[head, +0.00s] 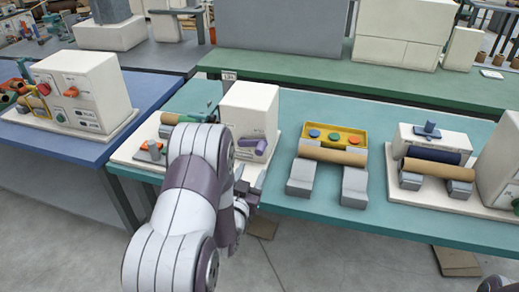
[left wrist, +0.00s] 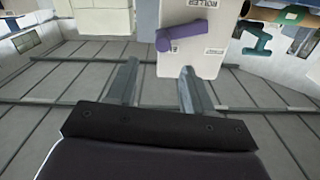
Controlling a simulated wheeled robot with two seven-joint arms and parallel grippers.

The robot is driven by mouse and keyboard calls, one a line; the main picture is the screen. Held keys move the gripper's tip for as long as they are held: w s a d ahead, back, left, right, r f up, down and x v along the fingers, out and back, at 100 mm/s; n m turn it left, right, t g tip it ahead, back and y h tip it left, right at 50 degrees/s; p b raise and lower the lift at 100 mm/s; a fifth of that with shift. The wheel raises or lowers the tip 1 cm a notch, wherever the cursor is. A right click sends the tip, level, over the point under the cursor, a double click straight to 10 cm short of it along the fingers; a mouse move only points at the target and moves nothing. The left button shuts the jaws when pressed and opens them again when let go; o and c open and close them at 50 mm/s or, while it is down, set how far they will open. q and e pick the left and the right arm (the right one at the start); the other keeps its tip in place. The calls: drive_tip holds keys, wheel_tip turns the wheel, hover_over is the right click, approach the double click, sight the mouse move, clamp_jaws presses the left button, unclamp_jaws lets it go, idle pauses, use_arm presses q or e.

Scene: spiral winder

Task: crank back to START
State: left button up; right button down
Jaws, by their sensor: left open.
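The winder is a white box (head: 249,108) on a pale base on the teal table. A purple crank (head: 252,143) is on its front face, lying roughly sideways. In the left wrist view the crank (left wrist: 182,36) sits on the white panel (left wrist: 206,62), beyond the fingertips. Small labels on the panel appear upside down there and are hard to read. My left gripper (head: 252,186) is in front of and below the crank, near the table's front edge. In the left wrist view its two fingers (left wrist: 160,70) are apart with nothing between them.
My left arm hides part of the winder's base. An orange piece (head: 153,148) is left of the arm. A yellow tray (head: 333,138) with coloured discs and a tan roll (head: 333,155) on grey blocks stand to the right. Another roller station (head: 436,167) is further right.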

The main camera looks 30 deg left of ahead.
sight(259, 153)
use_arm(q)
drive_tip(key=x, duration=1)
drive_tip(key=shift+w+a+f+p, duration=0.1)
drive_tip(key=shift+w+a+p, duration=0.1)
drive_tip(key=shift+a+p, duration=0.15)
clamp_jaws()
